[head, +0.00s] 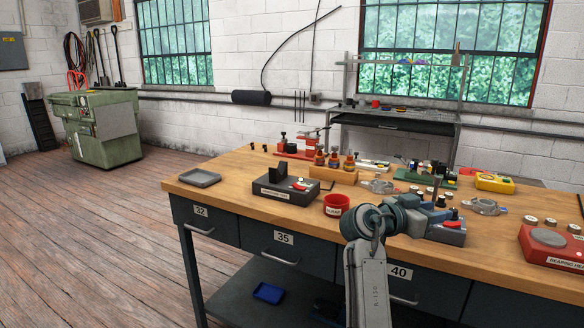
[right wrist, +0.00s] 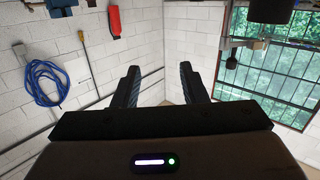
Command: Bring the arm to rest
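My right arm rises from the lower middle of the head view, with its grey links in front of the bench edge. My right gripper (head: 436,212) is above the front part of the wooden bench, partly hidden by its own wrist. My left arm and gripper do not show.
The wooden bench (head: 225,202) holds a grey tray (head: 200,178), a dark fixture (head: 286,190), a red cup (head: 336,205), an orange bottle rack (head: 334,175) and a red bearing box (head: 550,247). Open floor lies left. A blue hose (right wrist: 42,84) hangs on the wall.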

